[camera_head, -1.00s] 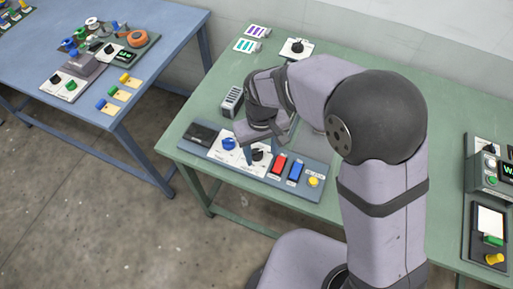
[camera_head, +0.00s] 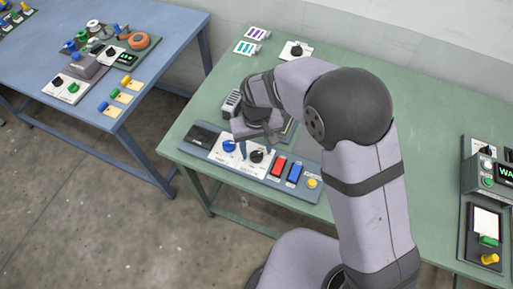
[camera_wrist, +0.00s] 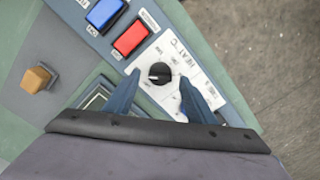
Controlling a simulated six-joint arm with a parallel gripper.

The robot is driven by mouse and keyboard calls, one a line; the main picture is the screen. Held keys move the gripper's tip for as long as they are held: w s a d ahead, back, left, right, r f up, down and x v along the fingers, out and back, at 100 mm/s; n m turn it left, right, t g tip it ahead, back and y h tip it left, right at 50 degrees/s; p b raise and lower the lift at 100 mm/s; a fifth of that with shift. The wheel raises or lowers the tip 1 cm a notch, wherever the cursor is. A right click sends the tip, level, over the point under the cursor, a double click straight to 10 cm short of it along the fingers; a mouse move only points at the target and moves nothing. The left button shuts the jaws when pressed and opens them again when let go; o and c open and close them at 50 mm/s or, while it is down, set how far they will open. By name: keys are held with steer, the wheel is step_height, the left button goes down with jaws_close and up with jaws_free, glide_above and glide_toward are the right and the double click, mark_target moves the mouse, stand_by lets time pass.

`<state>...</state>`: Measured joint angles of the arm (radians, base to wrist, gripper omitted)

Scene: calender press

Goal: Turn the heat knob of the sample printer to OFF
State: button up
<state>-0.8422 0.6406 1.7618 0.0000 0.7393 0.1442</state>
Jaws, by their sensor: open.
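The heat knob (camera_wrist: 160,73) is a round black knob on a white plate marked "HEAT °C" in the wrist view. A pale mark on it points toward the left of that picture. The small labels around it are too blurred to read surely. In the head view the knob (camera_head: 256,157) sits on the front panel of the sample printer (camera_head: 215,161). My gripper (camera_wrist: 161,78) is open, its two blue fingers on either side of the knob in the picture. It looks to be above the knob; contact cannot be told.
A blue knob (camera_head: 229,146) is left of the heat knob. A red switch (camera_head: 278,166), a blue switch (camera_head: 295,172) and a yellow button (camera_head: 312,184) are to its right. A tan knob (camera_wrist: 36,79) stands on a grey surface behind the panel.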

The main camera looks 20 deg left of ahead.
steer(key=shift+f, duration=0.9)
steer(key=c, duration=1)
steer(key=shift+c, duration=0.2)
steer(key=shift+n, duration=0.5)
steer(key=n, duration=0.4)
steer(key=shift+n, duration=0.3)
steer(key=n, duration=0.4)
steer(key=shift+r+n, duration=0.1)
steer(key=shift+n, duration=0.2)
